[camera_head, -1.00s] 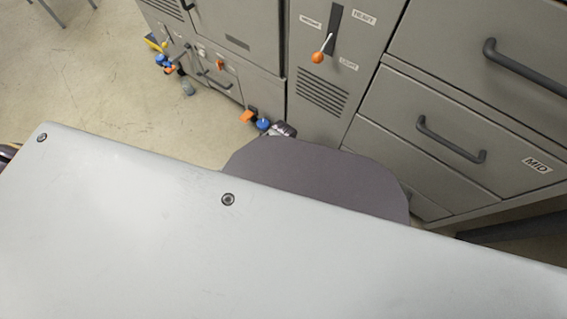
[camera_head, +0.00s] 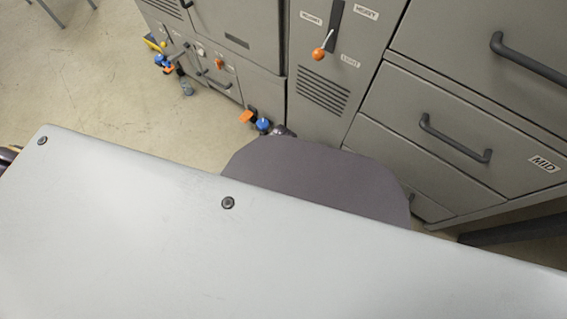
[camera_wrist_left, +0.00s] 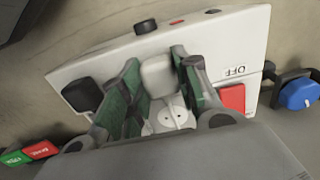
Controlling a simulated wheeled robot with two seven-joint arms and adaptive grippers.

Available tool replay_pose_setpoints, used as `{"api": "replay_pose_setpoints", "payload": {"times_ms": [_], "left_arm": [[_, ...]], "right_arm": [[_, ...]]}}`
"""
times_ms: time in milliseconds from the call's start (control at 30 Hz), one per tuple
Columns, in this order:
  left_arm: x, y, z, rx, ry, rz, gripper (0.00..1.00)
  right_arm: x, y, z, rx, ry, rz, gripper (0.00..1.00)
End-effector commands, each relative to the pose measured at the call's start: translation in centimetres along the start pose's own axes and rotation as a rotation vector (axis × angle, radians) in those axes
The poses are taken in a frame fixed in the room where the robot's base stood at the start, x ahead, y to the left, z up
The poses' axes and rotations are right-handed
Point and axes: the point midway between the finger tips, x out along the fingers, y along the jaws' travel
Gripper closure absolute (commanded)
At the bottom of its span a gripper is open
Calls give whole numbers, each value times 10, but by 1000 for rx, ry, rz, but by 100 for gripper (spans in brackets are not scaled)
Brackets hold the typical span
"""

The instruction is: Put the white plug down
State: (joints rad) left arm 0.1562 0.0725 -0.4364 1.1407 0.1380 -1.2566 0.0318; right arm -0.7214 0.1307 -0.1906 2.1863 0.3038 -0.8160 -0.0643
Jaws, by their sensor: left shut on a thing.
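The white plug (camera_wrist_left: 158,76) is a small rounded white block in the left wrist view. My left gripper (camera_wrist_left: 158,88), with green-lined fingers, is shut on it. Just below it in the picture is a round white piece (camera_wrist_left: 172,116) with small dark holes. I cannot tell whether this is part of the plug or a socket. Behind the fingers is a white panel (camera_wrist_left: 240,35) marked OFF, with a red switch (camera_wrist_left: 232,98). I cannot tell whether the plug touches the panel. The head view does not show the plug or either gripper clearly.
Grey cabinets (camera_head: 262,85) with drawers stand at the back and right in the head view. An orange-knobbed lever (camera_head: 318,53) is on one front. A blue knob (camera_wrist_left: 297,93) and a red-green button block (camera_wrist_left: 30,153) flank the panel. Open floor (camera_head: 95,85) lies left.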

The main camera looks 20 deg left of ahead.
Motion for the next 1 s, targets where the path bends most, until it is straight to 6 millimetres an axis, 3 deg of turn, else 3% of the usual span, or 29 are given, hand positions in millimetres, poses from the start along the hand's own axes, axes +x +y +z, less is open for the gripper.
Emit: {"api": "replay_pose_setpoints", "payload": {"times_ms": [500,533,667,1000], "left_arm": [[7,0,-1,0,1,0,100],[7,0,0,0,1,0,66],[7,0,0,0,1,0,49],[7,0,0,0,1,0,47]], "right_arm": [[1,0,0,0,4,-3,48],[1,0,0,0,4,-3,48],[1,0,0,0,4,-3,48],[1,0,1,1,2,-3,48]]}}
